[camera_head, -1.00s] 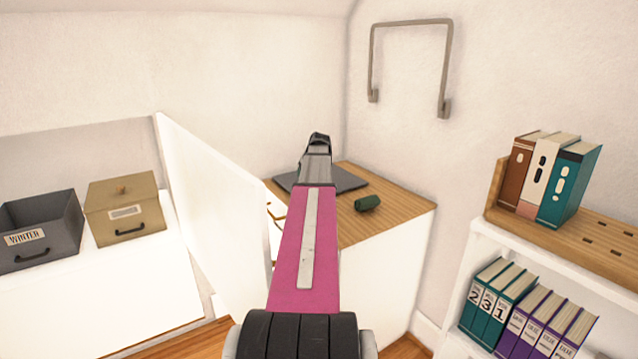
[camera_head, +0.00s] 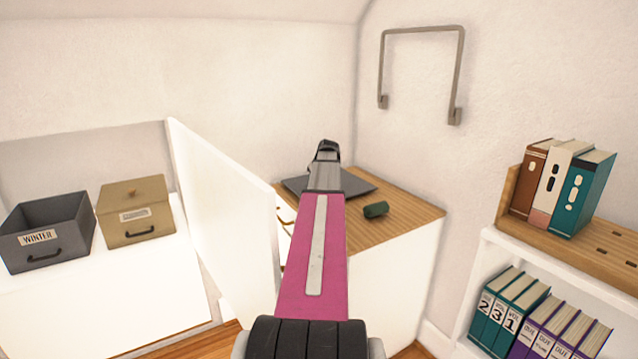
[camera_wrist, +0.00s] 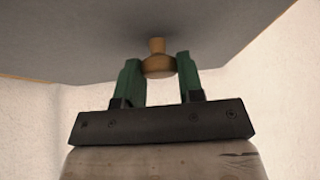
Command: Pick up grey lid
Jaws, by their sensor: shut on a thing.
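The grey lid (camera_head: 357,184) is a flat dark plate over the wooden desktop at the back, partly hidden by my arm. In the wrist view the grey lid (camera_wrist: 75,40) fills the top of the picture, with a round wooden knob (camera_wrist: 158,46) on it. My gripper (camera_wrist: 160,68) has its green fingers on either side of the knob and is shut on it. In the head view the fingers and knob are hidden behind my arm. I cannot tell whether the lid touches the desktop.
A dark green cylinder (camera_head: 376,209) lies on the desktop (camera_head: 412,211) right of my arm. A white panel (camera_head: 225,205) stands left of it. An open grey box (camera_head: 50,240) and a lidded tan box (camera_head: 138,212) are at far left. A bookshelf (camera_head: 570,253) stands at right.

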